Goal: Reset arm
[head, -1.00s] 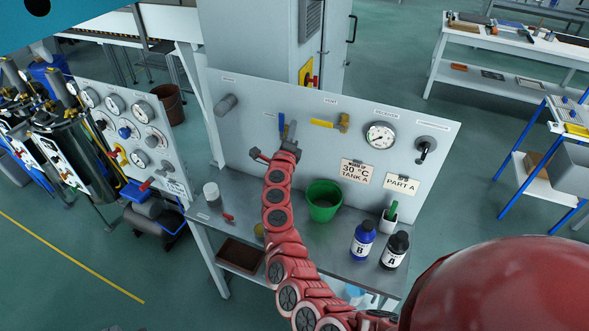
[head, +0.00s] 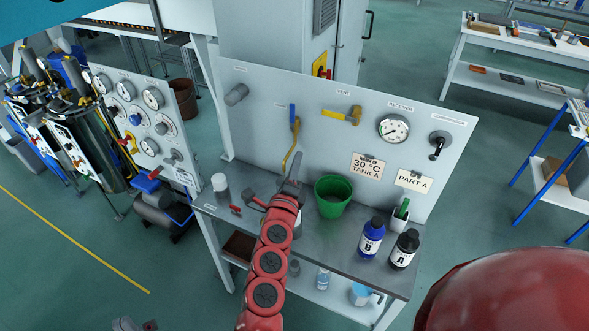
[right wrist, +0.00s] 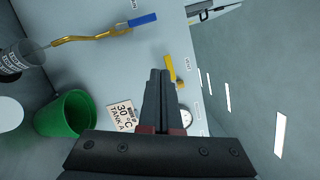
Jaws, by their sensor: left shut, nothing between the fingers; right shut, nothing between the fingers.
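My right gripper (head: 293,178), at the end of the red arm, is in front of the panel's lower part, above the bench and left of the green bucket. Its two dark fingers (right wrist: 158,90) are together and empty in the right wrist view. The blue-handled valve (head: 293,125) with its bent yellow pipe is above the gripper in the head view, and it also shows in the right wrist view (right wrist: 110,30). The gripper looks apart from it. My left gripper (head: 136,325) only just shows at the bottom edge; it is shut, and most of it is cut off.
The upright panel (head: 262,105) carries a yellow valve (head: 342,115), a gauge (head: 393,128) and a black knob (head: 437,145). On the bench (head: 325,232) stand the green bucket (head: 333,197), a blue bottle (head: 371,238), a black bottle (head: 404,250) and a white-lidded jar (head: 221,187).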

